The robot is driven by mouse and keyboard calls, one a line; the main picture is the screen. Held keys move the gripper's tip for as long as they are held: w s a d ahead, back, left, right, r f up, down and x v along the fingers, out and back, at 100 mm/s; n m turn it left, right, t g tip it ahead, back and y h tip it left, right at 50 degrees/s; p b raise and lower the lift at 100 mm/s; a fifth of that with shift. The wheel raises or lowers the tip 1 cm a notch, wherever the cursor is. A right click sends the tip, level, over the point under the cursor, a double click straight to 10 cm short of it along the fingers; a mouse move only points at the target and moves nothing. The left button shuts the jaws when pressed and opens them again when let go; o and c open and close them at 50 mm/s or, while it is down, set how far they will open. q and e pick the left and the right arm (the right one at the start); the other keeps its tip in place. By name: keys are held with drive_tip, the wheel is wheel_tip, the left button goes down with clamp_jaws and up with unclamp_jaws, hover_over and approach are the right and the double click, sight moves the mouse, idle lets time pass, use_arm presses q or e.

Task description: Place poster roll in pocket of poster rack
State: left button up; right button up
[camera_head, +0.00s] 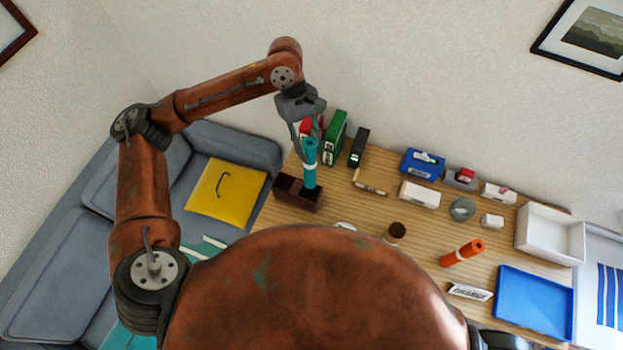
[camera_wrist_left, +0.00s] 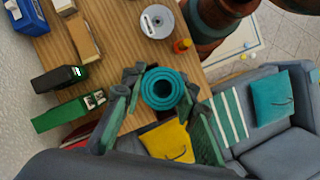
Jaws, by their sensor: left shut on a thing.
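A teal poster roll (camera_head: 310,163) with a pale band is upright in my left gripper (camera_head: 308,133), which is shut on its upper part. In the left wrist view the roll (camera_wrist_left: 163,88) shows end-on as a spiral between the fingers. A dark brown poster rack (camera_head: 298,195) stands at the left end of the wooden table. The roll's lower end overlaps the rack's right part in the head view; I cannot tell whether it is inside a pocket or just above it. An orange roll (camera_head: 462,252) is farther right on the table. My right gripper is not in view.
Green (camera_head: 335,138) and black (camera_head: 359,147) binders stand close behind and right of the rack. A blue bin (camera_head: 422,164), a white tray (camera_head: 549,235) and a blue tray (camera_head: 535,301) are farther right. A sofa with a yellow cushion (camera_head: 226,190) is left of the table.

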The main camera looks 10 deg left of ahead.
use_arm(q)
hover_over(312, 180)
drive_tip(key=w+a, duration=0.1)
wheel_tip(312, 180, down, 7)
drive_tip(key=shift+w+r, duration=0.1)
wheel_tip(312, 180, down, 4)
drive_tip(key=shift+w+r+p, duration=0.1)
drive_tip(key=shift+w+p, duration=0.05)
drive_tip(key=shift+p, duration=0.25)
drive_tip(key=shift+f, duration=0.45)
wheel_tip(312, 180, down, 4)
drive_tip(key=shift+r, duration=0.1)
drive_tip(key=shift+f, duration=0.3)
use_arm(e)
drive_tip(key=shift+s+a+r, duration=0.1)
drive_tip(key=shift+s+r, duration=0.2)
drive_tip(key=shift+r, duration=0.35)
use_arm(q)
drive_tip(key=shift+f+p, duration=0.15)
drive_tip(key=shift+p, duration=0.2)
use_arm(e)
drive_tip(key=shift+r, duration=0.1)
